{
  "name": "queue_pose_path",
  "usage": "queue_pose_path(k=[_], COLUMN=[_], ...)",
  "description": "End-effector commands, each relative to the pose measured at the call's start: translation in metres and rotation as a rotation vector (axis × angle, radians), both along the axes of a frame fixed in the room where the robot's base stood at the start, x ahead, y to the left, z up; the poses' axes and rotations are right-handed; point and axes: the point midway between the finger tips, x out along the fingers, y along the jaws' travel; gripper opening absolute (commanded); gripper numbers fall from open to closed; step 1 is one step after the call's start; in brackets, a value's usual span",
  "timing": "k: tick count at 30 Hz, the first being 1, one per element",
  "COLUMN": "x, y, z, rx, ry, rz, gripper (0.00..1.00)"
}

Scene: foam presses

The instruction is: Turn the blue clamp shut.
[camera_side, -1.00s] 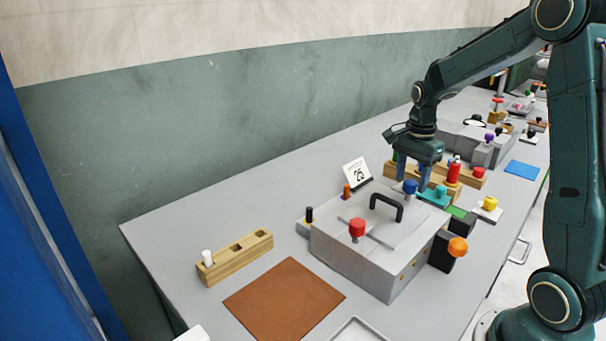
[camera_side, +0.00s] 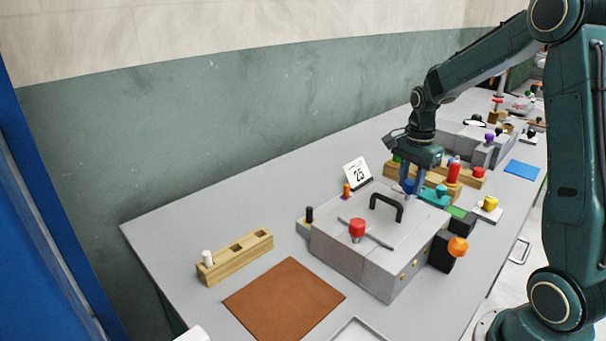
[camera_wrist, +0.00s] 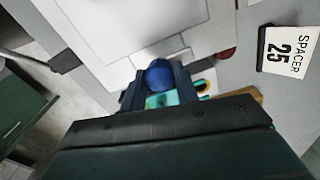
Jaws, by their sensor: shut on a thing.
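The blue clamp's round knob (camera_side: 408,187) stands at the far edge of the grey press (camera_side: 375,262), partly hidden by my fingers. My gripper (camera_side: 411,189) points down from above and is shut on the knob. In the wrist view, the blue knob (camera_wrist: 158,75) sits between my two dark blue fingers (camera_wrist: 158,88). The clamp's arm below the knob is mostly hidden, so I cannot tell which way it points. A red clamp knob (camera_side: 357,229) stands at the near side of the press lid, with a black handle (camera_side: 386,205) between the two.
A teal part (camera_side: 436,196) stands close to the right of my gripper. An orange knob (camera_side: 457,247) on a black block sticks out at the press's right side. A sign reading 25 (camera_side: 357,172) stands behind. A brown mat (camera_side: 285,298) lies at the front left.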

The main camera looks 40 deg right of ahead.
Motion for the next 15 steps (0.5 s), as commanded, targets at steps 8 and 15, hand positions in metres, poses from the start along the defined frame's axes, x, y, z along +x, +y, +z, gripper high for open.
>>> queue_pose_path(k=[8, 15], x=[0.0000, 0.0001], y=[0.0000, 0.0000], z=[0.0006, 0.0008], rx=[0.000, 0.000], ry=[0.000, -0.001], rz=[0.095, 0.264], gripper=[0.08, 0.08])
